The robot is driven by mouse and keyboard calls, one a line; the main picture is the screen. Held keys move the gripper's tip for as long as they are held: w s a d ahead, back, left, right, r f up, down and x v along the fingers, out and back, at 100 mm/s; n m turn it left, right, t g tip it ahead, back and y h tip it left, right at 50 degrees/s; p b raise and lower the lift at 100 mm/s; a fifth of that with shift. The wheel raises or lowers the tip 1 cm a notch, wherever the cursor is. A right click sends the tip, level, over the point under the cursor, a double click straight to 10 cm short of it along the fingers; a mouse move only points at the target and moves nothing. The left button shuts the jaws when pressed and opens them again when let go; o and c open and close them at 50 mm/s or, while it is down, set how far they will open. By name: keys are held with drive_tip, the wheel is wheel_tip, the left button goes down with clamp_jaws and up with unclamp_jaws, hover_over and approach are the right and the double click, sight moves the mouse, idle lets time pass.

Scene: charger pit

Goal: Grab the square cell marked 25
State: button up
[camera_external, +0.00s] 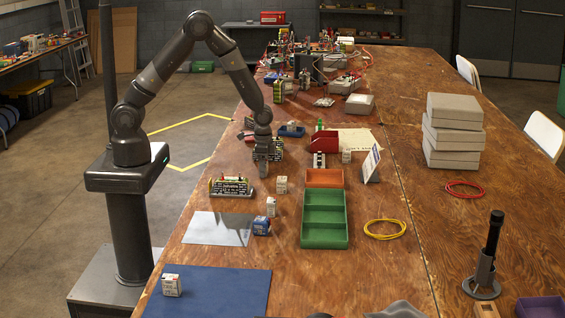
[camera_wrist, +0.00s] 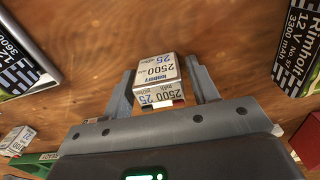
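In the wrist view a small square white cell (camera_wrist: 156,68) stands on the wooden table, marked 2500 mAh with a blue 25 on its top and near side. My gripper (camera_wrist: 161,72) is open, with one finger on each side of this cell. A narrow gap shows between the cell and each finger. In the external view my gripper (camera_external: 263,174) points down at the left part of the table, between two dark battery packs.
Dark battery packs flank the gripper, one left (camera_wrist: 22,55) and one right (camera_wrist: 297,50), near the fingers. An orange tray (camera_external: 324,178) and a green tray (camera_external: 324,220) lie to the right. A blue mat (camera_external: 220,290) is in front.

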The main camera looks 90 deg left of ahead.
drive_tip(key=c, duration=0.8)
drive_tip(key=shift+c, duration=0.2)
